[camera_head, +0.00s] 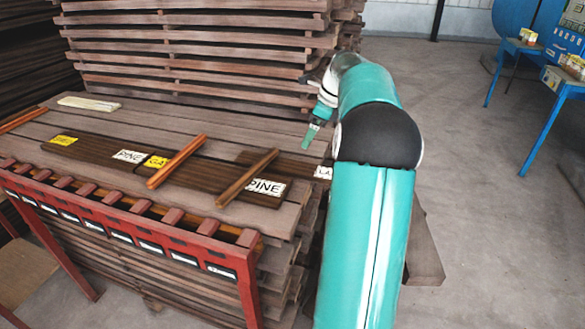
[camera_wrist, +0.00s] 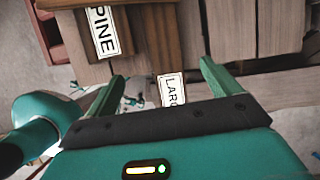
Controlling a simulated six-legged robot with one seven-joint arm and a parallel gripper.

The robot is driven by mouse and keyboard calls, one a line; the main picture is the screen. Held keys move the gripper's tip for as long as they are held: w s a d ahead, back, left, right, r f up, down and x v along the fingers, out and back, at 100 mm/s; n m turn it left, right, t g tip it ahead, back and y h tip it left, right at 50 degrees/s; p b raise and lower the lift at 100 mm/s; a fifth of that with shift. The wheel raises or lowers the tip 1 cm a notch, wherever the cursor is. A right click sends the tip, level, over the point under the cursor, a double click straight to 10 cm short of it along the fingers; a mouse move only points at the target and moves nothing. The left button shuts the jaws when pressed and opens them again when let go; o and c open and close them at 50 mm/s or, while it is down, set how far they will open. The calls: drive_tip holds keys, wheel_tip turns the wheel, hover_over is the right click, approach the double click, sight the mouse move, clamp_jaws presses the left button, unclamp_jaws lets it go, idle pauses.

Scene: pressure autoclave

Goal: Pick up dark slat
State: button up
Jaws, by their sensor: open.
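Several dark brown slats lie flat on top of the near timber stack, so I cannot tell which one the task means. One with a yellow label (camera_head: 95,152) lies at the left. A dark slat with a white PINE label (camera_head: 235,186) lies at the right. Another dark slat (camera_head: 297,166) lies behind it, beside a white label starting "LA" (camera_head: 322,173). In the wrist view, the PINE label (camera_wrist: 103,31) and the "LARC" label (camera_wrist: 171,90) both show. My gripper (camera_head: 308,136) is open and empty above the right end of the stack; its fingers (camera_wrist: 161,72) straddle the "LARC" label in that picture.
Two orange-brown sticks (camera_head: 177,161) and (camera_head: 247,178) lie across the slats. A red rack with labelled slots (camera_head: 130,225) runs along the stack's front. A taller timber stack (camera_head: 200,45) stands behind. Blue tables (camera_head: 550,85) stand at far right; floor between is clear.

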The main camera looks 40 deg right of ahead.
hover_over(296, 167)
drive_tip(key=s+d, duration=0.1)
drive_tip(key=s, duration=0.1)
wheel_tip(296, 167, down, 8)
drive_tip(key=shift+s+f, duration=0.1)
drive_tip(key=shift+f, duration=0.15)
drive_tip(key=x, duration=0.5)
drive_tip(key=shift+c, duration=0.4)
drive_tip(key=shift+d, duration=0.1)
drive_tip(key=c, duration=1.3)
drive_tip(key=shift+r, duration=0.15)
